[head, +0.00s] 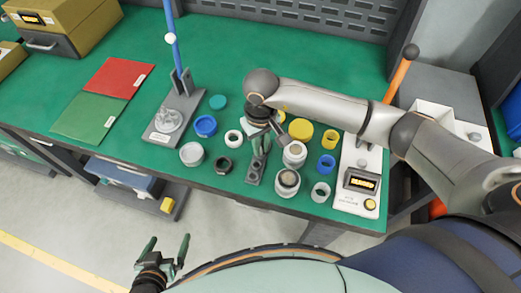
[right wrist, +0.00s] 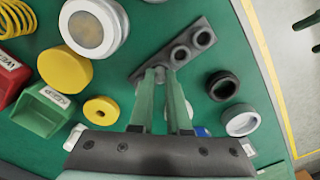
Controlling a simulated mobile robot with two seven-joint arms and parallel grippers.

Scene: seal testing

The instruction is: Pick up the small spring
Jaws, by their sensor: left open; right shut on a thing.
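My right gripper (head: 257,158) reaches down over a dark grey block with round sockets (head: 255,177). In the right wrist view, its green fingers (right wrist: 163,78) are closed on a small grey thing at the near end of that block (right wrist: 201,22). The fingers mostly hide it, so I cannot tell whether it is the small spring. A yellow coil spring (right wrist: 16,18) lies apart at the top left of the right wrist view. My left gripper (head: 165,258) is open and empty, off the table's front edge.
A yellow disc (head: 301,132), white-rimmed round parts (head: 294,155), blue rings (head: 327,165) and a black ring (head: 222,165) crowd around the block. A press stand (head: 160,138) is left, a white tester (head: 345,200) right. Red and green mats (head: 118,78) lie left on the green table.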

